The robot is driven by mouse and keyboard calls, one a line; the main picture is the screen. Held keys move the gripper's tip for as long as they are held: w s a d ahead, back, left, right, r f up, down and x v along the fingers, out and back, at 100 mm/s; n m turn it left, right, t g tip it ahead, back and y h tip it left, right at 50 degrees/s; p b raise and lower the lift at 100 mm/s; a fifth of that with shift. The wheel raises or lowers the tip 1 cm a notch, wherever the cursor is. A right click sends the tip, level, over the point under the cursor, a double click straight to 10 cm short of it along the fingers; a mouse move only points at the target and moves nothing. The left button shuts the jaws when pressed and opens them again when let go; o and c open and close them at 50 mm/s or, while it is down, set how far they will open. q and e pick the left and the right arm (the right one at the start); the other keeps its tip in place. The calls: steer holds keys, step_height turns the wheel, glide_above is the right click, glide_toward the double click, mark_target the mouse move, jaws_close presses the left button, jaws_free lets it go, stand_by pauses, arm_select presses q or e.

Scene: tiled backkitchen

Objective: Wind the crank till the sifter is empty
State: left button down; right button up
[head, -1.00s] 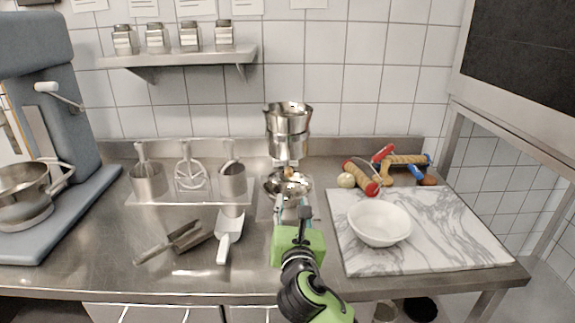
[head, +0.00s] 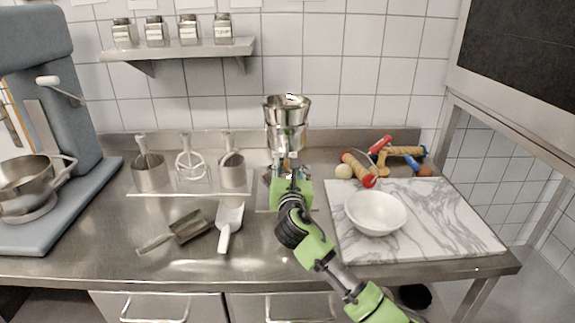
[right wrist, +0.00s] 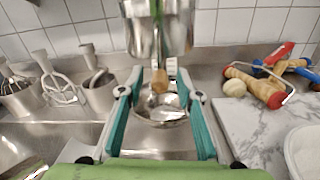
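The metal sifter (head: 287,120) stands upright at the back of the counter and shows large at the top of the right wrist view (right wrist: 160,28). A small wooden knob (right wrist: 158,80), apparently the crank's handle, is at its lower front. A shiny metal bowl (right wrist: 150,112) sits below it, mostly hidden in the head view by my right gripper (head: 287,162). My right gripper is open in front of the sifter, its teal fingers spread to either side of the knob in the right wrist view. I cannot tell whether they touch it. The sifter's contents are not visible. My left gripper is out of view.
A white bowl (head: 376,213) stands on a marble board (head: 450,225) at right, with rolling pins (head: 400,151) behind. A tool rack (head: 190,191), a white scoop (head: 229,225) and a metal scoop (head: 190,227) are left. A mixer (head: 45,120) stands far left.

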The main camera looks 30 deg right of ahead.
steer(key=shift+w, duration=0.1)
steer(key=shift+c, duration=0.7)
jaws_close()
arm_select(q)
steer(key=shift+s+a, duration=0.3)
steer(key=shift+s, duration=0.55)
